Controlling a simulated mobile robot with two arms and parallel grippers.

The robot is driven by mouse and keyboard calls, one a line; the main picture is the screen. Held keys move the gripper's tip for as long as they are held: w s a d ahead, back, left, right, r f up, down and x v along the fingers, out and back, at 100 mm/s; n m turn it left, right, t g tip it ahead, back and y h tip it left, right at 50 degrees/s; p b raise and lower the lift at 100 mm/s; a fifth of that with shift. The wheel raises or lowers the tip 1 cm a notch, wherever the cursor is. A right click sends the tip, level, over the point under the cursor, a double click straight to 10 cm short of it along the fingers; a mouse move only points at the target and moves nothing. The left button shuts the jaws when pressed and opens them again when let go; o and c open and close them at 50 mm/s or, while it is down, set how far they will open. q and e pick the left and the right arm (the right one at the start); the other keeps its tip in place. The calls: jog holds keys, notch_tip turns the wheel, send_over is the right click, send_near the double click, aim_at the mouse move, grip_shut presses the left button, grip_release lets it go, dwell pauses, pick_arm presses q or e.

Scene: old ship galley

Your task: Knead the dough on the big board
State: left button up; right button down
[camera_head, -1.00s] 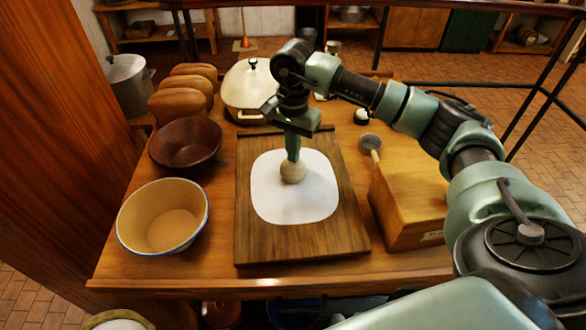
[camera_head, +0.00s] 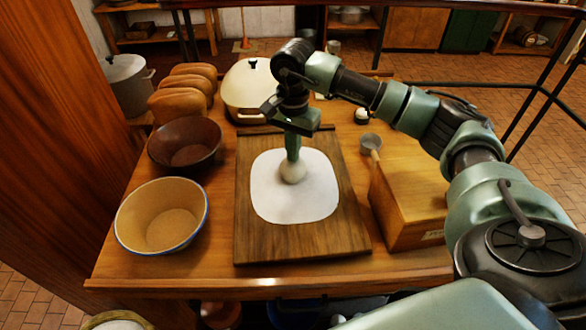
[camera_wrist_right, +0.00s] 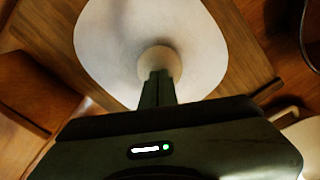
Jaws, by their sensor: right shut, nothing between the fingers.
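The big board (camera_head: 352,238) is a dark wooden board lying on the table, with a white rounded sheet or patch (camera_head: 315,199) on it. The dough (camera_head: 293,173) is a small pale ball near the middle of the white area. My right gripper (camera_head: 293,155) points straight down with its fingers shut, and its tips are at the top of the ball. The ball (camera_wrist_right: 160,60) and the white area (camera_wrist_right: 105,42) also show in the right wrist view, with the shut fingers (camera_wrist_right: 157,82) in front of the ball. Nothing is between the fingers. My left gripper is not in view.
A cream bowl (camera_head: 140,235) and a brown bowl (camera_head: 163,135) stand left of the board. Loaves (camera_head: 178,103) and a white lidded pot (camera_head: 248,90) are behind. A wooden box (camera_head: 410,218) and a small ladle (camera_head: 370,142) are on the right.

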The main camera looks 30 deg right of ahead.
jog(key=shift+s+f, duration=0.15)
jog(key=shift+f, duration=0.2)
jog(key=shift+r, duration=0.15)
jog(key=shift+r, duration=0.15)
jog(key=shift+r+p, duration=1.85)
jog(key=shift+r, duration=1.2)
